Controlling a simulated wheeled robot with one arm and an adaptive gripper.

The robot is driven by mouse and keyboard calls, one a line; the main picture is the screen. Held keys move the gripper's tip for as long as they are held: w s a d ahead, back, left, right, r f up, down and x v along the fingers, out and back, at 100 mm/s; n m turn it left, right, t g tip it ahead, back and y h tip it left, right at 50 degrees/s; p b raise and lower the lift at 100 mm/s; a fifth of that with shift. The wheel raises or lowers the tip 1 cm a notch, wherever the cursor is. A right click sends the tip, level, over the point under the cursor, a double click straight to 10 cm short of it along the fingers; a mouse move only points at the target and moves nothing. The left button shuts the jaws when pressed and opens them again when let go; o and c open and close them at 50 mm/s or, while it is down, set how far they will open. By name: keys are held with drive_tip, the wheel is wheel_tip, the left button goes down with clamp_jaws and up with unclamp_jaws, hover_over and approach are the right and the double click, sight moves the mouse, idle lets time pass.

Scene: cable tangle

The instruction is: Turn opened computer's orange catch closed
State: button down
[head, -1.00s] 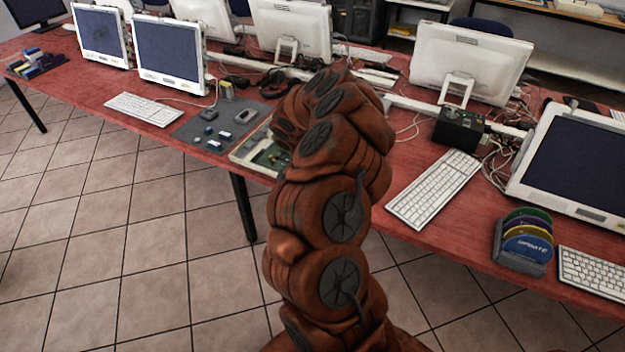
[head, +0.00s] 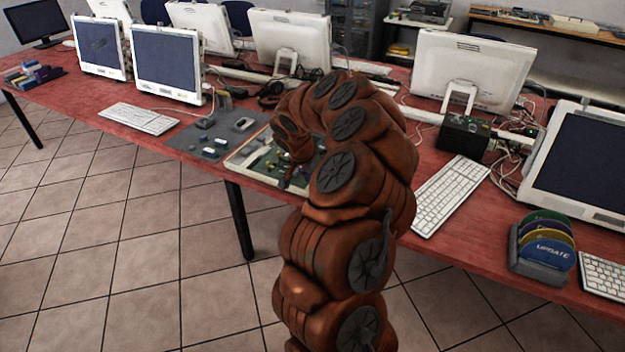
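The opened computer (head: 236,164) lies on the red table, a flat pale case with a green circuit board and small parts inside. My brown arm covers its right side. The arm arches over the case and its end, my gripper (head: 287,180), points down at the near part of the case. The fingers are small and dark here, and I cannot tell whether they are open or shut or touching anything. I cannot make out the orange catch; it is hidden or too small to see.
A grey mat (head: 190,138) with small parts lies left of the case. A white keyboard (head: 452,193) and a disc holder (head: 541,250) are on the right. Monitors (head: 165,62) and cables stand behind. The table's front edge runs close to the case.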

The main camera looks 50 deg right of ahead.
drive_tip(key=shift+d, duration=0.1)
drive_tip(key=c, duration=0.9)
unclamp_jaws()
drive_tip(key=shift+v, duration=6)
